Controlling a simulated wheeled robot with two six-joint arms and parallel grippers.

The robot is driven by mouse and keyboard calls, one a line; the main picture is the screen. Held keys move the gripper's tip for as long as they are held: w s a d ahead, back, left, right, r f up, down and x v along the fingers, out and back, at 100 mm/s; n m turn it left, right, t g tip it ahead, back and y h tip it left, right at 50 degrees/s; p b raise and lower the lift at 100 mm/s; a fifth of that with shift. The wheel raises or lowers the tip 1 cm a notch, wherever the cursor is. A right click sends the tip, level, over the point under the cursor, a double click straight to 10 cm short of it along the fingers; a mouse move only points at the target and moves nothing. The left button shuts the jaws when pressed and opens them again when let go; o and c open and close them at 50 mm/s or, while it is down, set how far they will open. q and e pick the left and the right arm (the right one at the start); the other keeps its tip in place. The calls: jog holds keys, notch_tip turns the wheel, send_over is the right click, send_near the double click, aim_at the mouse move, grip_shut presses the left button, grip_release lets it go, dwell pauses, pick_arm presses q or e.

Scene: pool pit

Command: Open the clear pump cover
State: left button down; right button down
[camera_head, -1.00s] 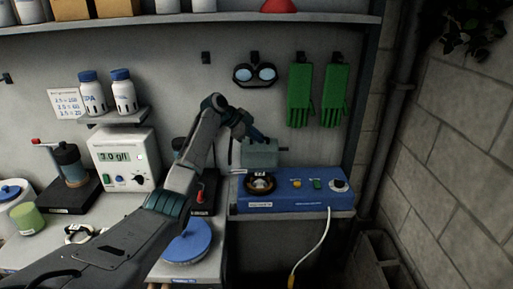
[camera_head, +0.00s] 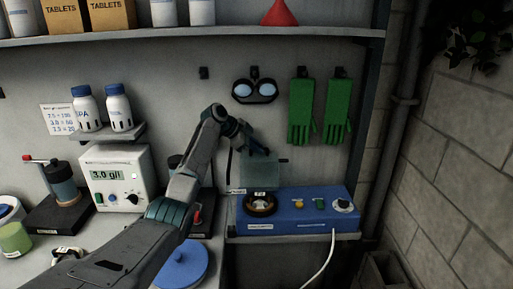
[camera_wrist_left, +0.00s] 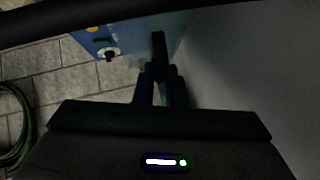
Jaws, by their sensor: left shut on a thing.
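The clear pump cover (camera_head: 262,175) is a see-through grey-green panel. It stands nearly upright at the back left of the blue pump box (camera_head: 297,222), above the round pump head (camera_head: 261,204), which is uncovered. My left gripper (camera_head: 258,150) is at the top edge of the cover and shut on it. In the left wrist view the gripper fingers (camera_wrist_left: 161,75) are close together, and the dark picture hides the exact contact. My right gripper is in neither view.
Goggles (camera_head: 255,91) and green gloves (camera_head: 320,110) hang on the wall above the pump. A white meter (camera_head: 119,177) and a blue round lid (camera_head: 181,267) are to the left. A shelf (camera_head: 200,35) runs overhead. A brick wall (camera_head: 455,170) bounds the right.

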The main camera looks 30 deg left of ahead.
pick_arm(q)
jog(key=c, duration=1.5)
grip_release()
jog(key=shift+s+a+r+b, duration=0.3)
jog(key=shift+a+b, duration=0.05)
jog(key=shift+a, duration=0.05)
jog(key=shift+b+v, duration=1.65)
jog(key=shift+v, duration=3.2)
